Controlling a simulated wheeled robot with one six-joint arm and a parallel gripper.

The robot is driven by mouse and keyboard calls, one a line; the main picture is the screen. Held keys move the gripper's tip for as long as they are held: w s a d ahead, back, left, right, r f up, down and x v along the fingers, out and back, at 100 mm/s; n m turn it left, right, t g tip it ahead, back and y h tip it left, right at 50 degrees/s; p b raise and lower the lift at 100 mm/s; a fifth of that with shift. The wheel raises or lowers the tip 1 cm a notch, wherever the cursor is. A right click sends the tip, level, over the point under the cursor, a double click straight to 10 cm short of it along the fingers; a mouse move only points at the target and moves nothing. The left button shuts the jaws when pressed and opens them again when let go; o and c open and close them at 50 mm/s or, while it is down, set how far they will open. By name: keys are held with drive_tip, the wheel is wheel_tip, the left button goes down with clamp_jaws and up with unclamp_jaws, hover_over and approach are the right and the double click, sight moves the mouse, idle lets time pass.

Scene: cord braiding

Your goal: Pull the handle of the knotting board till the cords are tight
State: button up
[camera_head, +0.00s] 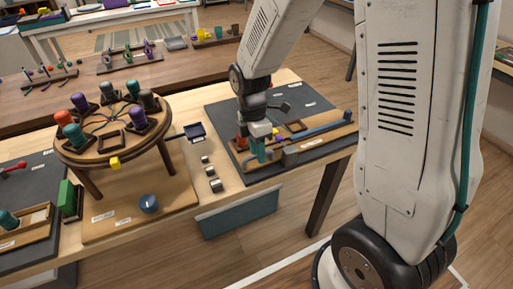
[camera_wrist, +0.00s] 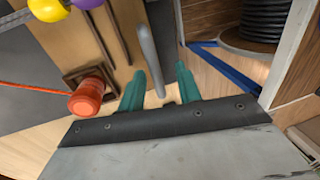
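The knotting board (camera_head: 318,141) appears to be the wooden board on the dark mat at the right of the table. It also shows in the wrist view (camera_wrist: 80,42). A grey bar (camera_wrist: 150,55), which looks like its handle, runs between the teal fingers of my gripper (camera_wrist: 162,85), nearer the left one. The fingers stand apart, and I cannot tell whether either touches the bar. In the head view my gripper (camera_head: 262,152) is low over the board's left end. An orange bobbin (camera_wrist: 87,97) with an orange cord sits left of the fingers. The handle is unclear in the head view.
A round braiding stand (camera_head: 113,155) with several coloured bobbins stands to the left. A blue bar (camera_head: 327,126) lies along the board's back. A yellow ball (camera_wrist: 47,8) is at the wrist view's top left, and a dark cable spool (camera_wrist: 262,22) lies at its upper right.

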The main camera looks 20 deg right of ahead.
wheel_tip(320, 180, up, 8)
drive_tip(key=w, duration=0.1)
drive_tip(key=shift+w+f, duration=0.15)
drive_tip(key=shift+w, duration=0.15)
idle(0.6)
drive_tip(key=s+d+r+m+t, duration=0.1)
drive_tip(key=s+r+m, duration=0.5)
drive_tip(key=s+m, duration=0.3)
drive_tip(key=s+d+r+m+t, duration=0.2)
drive_tip(key=s+r+m, duration=0.5)
drive_tip(key=s, duration=0.5)
drive_tip(key=shift+s+d+r+m+t, duration=0.2)
drive_tip(key=shift+m+t, duration=0.1)
drive_tip(key=shift+m, duration=0.7)
